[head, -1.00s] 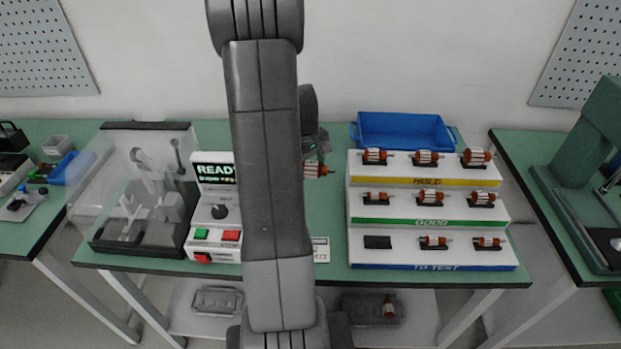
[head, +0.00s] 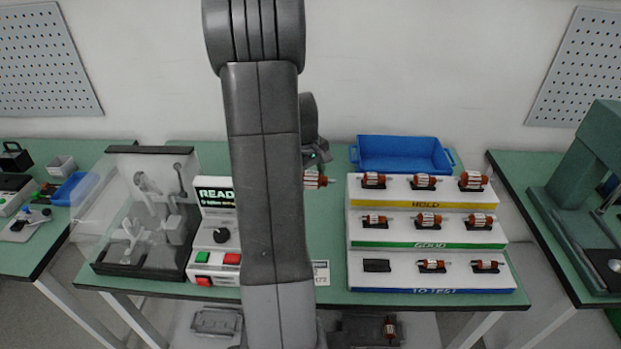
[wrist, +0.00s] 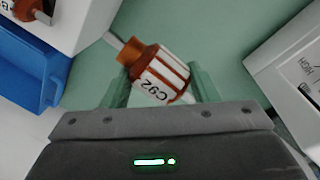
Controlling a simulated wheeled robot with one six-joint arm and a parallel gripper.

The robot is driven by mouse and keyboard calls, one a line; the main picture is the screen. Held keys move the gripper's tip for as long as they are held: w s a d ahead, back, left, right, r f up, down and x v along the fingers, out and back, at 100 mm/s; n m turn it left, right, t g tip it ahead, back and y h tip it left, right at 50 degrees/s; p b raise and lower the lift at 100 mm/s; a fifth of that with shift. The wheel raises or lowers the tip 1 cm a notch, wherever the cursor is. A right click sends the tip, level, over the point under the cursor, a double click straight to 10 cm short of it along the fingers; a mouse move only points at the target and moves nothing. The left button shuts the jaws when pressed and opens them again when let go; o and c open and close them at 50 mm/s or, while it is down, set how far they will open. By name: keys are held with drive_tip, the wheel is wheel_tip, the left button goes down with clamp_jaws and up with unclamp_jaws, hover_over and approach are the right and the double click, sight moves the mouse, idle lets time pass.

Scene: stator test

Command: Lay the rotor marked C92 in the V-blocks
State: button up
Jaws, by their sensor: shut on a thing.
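The rotor marked C92 (wrist: 158,75) is in my gripper (wrist: 161,86), which is shut on it. In the wrist view it lies between the two green fingers, with a copper-coloured winding, white bars, a readable label and a shaft pointing up left. In the head view the rotor (head: 316,180) shows just right of my arm, above the bench; the gripper is mostly hidden there. At the bench's left stands a test fixture (head: 125,262) with a dark base, a clear cover and grey posts and blocks inside. The V-blocks cannot be made out clearly through the cover.
A READY control box (head: 214,262) stands beside the fixture. A stepped rack (head: 400,267) at right holds several rotors on HOLD, GOOD and TO TEST steps; one TO TEST cradle (head: 376,266) is empty. A blue bin (head: 403,155) sits behind it. My arm hides the bench middle.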

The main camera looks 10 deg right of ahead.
wheel_tip(320, 180, up, 2)
drive_tip(key=shift+p, duration=0.45)
drive_tip(key=shift+f, duration=0.1)
drive_tip(key=shift+w+d+f+b, duration=0.1)
drive_tip(key=shift+w+f+b, duration=0.3)
drive_tip(key=shift+b, duration=0.3)
drive_tip(key=t+b, duration=0.1)
drive_tip(key=b, duration=0.9)
hover_over(313, 196)
wheel_tip(313, 196, down, 4)
drive_tip(key=shift+n, duration=0.4)
drive_tip(key=f, duration=0.9)
drive_tip(key=shift+s+a+f, duration=0.15)
drive_tip(key=shift+a+f, duration=0.15)
drive_tip(key=shift+f, duration=0.1)
drive_tip(key=shift+f, duration=0.2)
drive_tip(key=o, duration=1.6)
